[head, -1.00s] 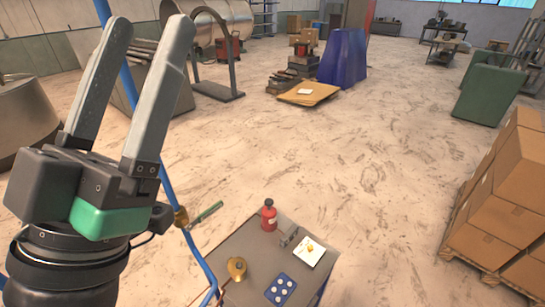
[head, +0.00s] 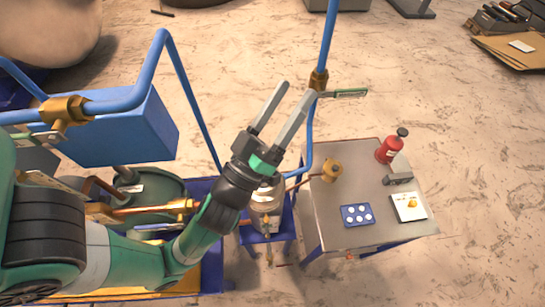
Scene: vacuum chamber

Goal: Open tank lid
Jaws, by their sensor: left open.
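My left gripper (head: 298,90) is open, its two grey fingers apart and empty, pointing up and right in the picture. It is in front of the blue pipe frame and left of the grey table. A small silver canister (head: 265,207) stands on a blue stand just below my gripper, partly hidden by it. A dark green rounded vessel (head: 150,192) sits at the lower left, partly behind my arm. A large beige rounded body (head: 45,32) shows at the top left. I cannot tell which of these is the tank, and no lid is clear. My right gripper is not in view.
A blue box (head: 120,130) is at left.

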